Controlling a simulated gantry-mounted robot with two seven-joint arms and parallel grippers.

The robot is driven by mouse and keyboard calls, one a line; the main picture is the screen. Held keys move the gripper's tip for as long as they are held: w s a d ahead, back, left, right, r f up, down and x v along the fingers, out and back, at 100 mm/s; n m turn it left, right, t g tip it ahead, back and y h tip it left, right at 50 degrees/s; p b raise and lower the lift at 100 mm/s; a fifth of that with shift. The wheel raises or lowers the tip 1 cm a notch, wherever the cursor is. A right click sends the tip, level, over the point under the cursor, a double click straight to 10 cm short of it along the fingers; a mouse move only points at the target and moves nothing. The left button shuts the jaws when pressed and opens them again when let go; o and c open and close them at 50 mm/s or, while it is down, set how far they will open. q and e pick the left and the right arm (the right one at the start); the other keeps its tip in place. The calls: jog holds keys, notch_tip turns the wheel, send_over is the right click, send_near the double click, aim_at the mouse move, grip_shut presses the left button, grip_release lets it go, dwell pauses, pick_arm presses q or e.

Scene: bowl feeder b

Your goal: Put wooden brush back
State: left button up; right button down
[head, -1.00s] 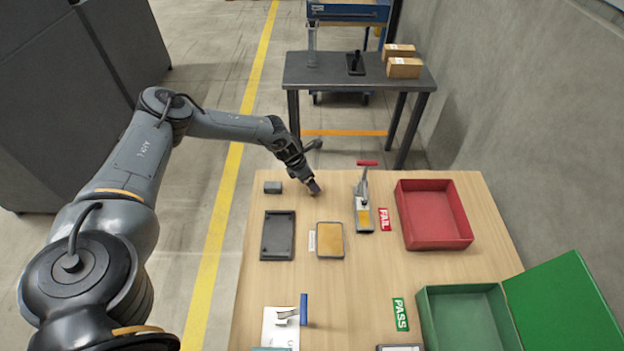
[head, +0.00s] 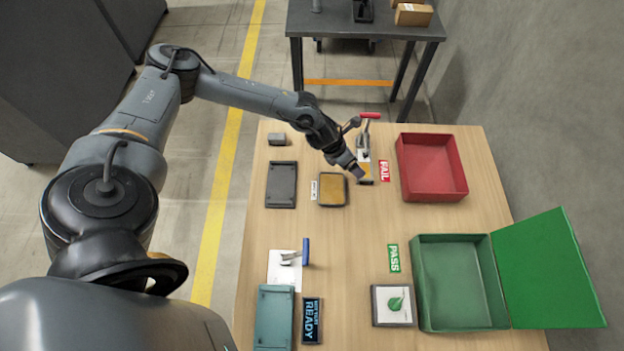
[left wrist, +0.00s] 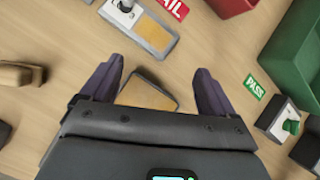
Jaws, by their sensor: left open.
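The wooden brush (left wrist: 22,74) shows at the left edge of the left wrist view as a brown, rounded block with a dark underside, lying on the table. I cannot make it out in the head view, where my left arm covers that area. My left gripper (head: 357,173) is over the table's back middle, near the toggle clamp and the tan pad. In the left wrist view its two fingers (left wrist: 158,68) are apart with nothing between them. The brush lies outside the fingers, to their left. My right gripper is not in view.
The toggle clamp (head: 366,165) and tan pad (head: 332,190) lie under and beside the gripper. A dark tray (head: 281,186) and grey block (head: 277,139) are to the left. A red bin (head: 402,158) and green box (head: 420,290) stand right. The table's middle is clear.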

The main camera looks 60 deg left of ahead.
pick_arm(q)
jog(key=s+d+r+n+t+h, duration=0.1)
jog(key=s+d+r+n, duration=0.35)
jog(key=d, duration=1.05)
jog(key=s+d+n+t+h, duration=0.2)
jog(key=d+n, duration=0.6)
jog(key=d, duration=0.7)
jog(key=s+a+n+g+y, duration=0.4)
jog(key=s+a+n, duration=1)
jog(key=n, duration=0.8)
jog(key=shift+s+a+r+g+y, duration=0.2)
jog(key=shift+s+g+y, duration=0.25)
jog(key=shift+s, duration=0.7)
jog(key=shift+r, duration=0.1)
